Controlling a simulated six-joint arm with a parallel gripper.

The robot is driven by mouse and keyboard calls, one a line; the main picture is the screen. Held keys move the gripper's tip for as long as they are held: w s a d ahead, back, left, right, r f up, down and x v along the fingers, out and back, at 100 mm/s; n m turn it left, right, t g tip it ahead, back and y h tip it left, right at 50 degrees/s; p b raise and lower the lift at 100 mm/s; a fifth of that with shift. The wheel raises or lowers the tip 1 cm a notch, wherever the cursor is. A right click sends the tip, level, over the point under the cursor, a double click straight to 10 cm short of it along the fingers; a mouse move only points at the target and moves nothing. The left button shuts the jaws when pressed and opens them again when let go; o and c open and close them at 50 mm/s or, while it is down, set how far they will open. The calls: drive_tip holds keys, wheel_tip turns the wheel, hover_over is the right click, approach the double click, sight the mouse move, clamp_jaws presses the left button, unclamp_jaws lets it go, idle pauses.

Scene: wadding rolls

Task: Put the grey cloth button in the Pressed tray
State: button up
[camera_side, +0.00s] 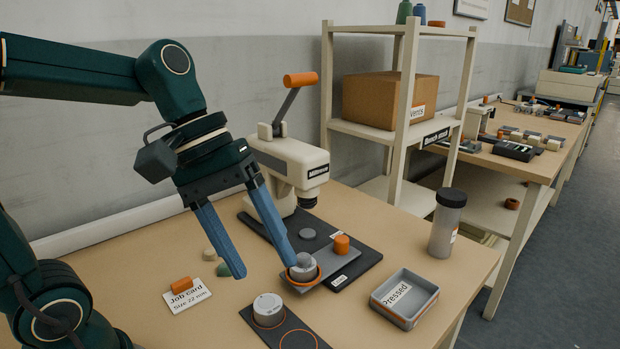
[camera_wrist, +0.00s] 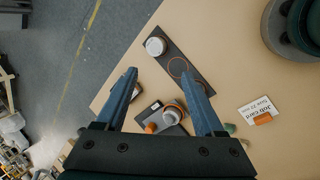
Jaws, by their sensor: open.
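A grey rounded piece (camera_side: 303,262), likely the grey cloth button, sits inside an orange-rimmed round seat on a grey slide plate in front of the press. It also shows in the wrist view (camera_wrist: 171,116), between my fingers and nearer the right one. The grey Pressed tray (camera_side: 428,306) stands empty at the table's front right. My gripper (camera_side: 265,270) is open and empty. In the side view its right fingertip overlaps the grey piece; I cannot tell whether they touch. The fingers also show in the wrist view (camera_wrist: 158,74).
The cream press (camera_side: 290,160) with an orange handle stands behind. An orange cylinder (camera_side: 342,244) and flat grey disc (camera_side: 307,234) are near the seat. A dark strip (camera_side: 284,328) holds a pale grey can.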

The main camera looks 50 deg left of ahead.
drive_tip(key=w+a+n+g+h, duration=0.1)
drive_tip(key=w+a+n+h, duration=0.15)
drive_tip(key=w+n, duration=0.3)
drive_tip(key=n+t+h, duration=0.3)
drive_tip(key=n+h, duration=0.2)
drive_tip(key=n, duration=0.3)
hover_over(300, 255)
drive_tip(key=s+a, duration=0.1)
drive_tip(key=a, duration=0.2)
wheel_tip(300, 255, down, 9)
drive_tip(key=shift+n+t+h, duration=0.25)
drive_tip(key=shift+n+t, duration=0.05)
drive_tip(key=shift+n, duration=0.35)
drive_tip(key=a+f, duration=0.1)
drive_tip(key=s+a+f, duration=0.1)
drive_tip(key=f, duration=0.1)
drive_tip(key=shift+s+a+f, duration=0.1)
drive_tip(key=shift+a+f, duration=0.1)
drive_tip(key=shift+a, duration=0.05)
drive_tip(key=shift+x, duration=2.4)
clamp_jaws()
